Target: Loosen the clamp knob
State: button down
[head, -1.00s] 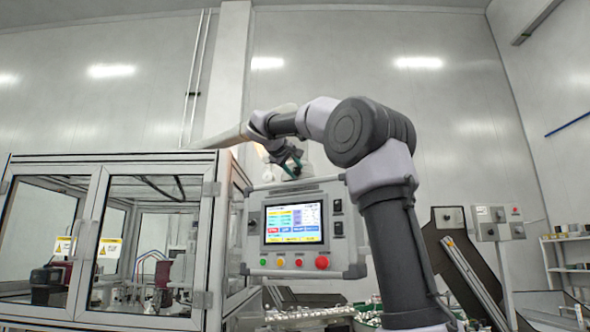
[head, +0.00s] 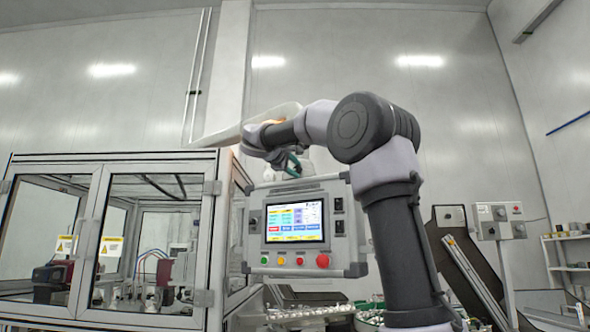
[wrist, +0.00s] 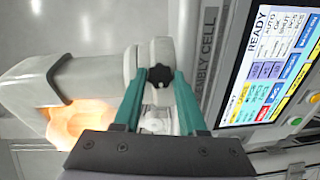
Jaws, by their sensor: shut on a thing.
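The clamp knob (wrist: 160,76) is a small black lobed knob on a grey clamp collar, seen in the wrist view. The collar sits on a pale grey arm of the panel mount, beside the operator panel. My gripper (wrist: 159,84) has two teal fingers, one on each side of the knob, and is shut on it. In the head view my gripper (head: 294,164) is just above the panel's top edge, and I cannot make out the knob there.
The operator panel (head: 260,260) with a lit screen and buttons hangs close below my gripper. A glazed machine enclosure (head: 210,250) stands at the left. A grey control box (head: 492,232) on a post is at the right.

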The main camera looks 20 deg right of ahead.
jog(key=shift+c, duration=2.3)
grip_release()
jog(key=v, duration=1.1)
